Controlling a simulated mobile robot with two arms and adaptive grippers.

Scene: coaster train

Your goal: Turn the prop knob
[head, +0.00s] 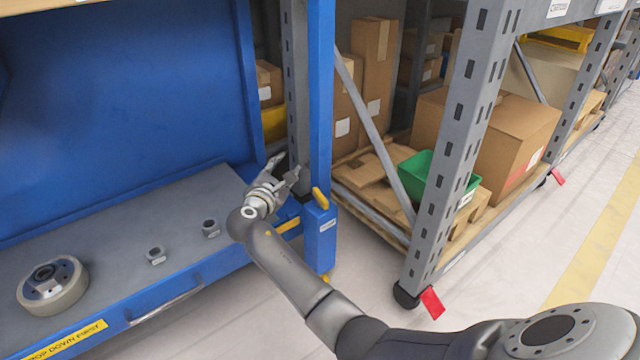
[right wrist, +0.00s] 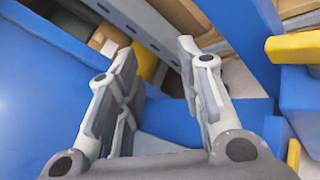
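A yellow knob (head: 320,198) sits on top of the blue bracket (head: 320,235) at the foot of the blue upright post. It looks like the prop knob. A yellow part, probably the same knob, shows at the right edge of the right wrist view (right wrist: 294,47). My right gripper (head: 284,169) is open and empty, just left of the post and a little above the knob. In the right wrist view its fingers (right wrist: 157,62) stand apart with nothing between them; the yellow part lies right of the right finger, apart from it. My left gripper is out of view.
A grey rack upright (head: 460,140), cartons and a green bin (head: 425,178) are right. Floor is clear far right.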

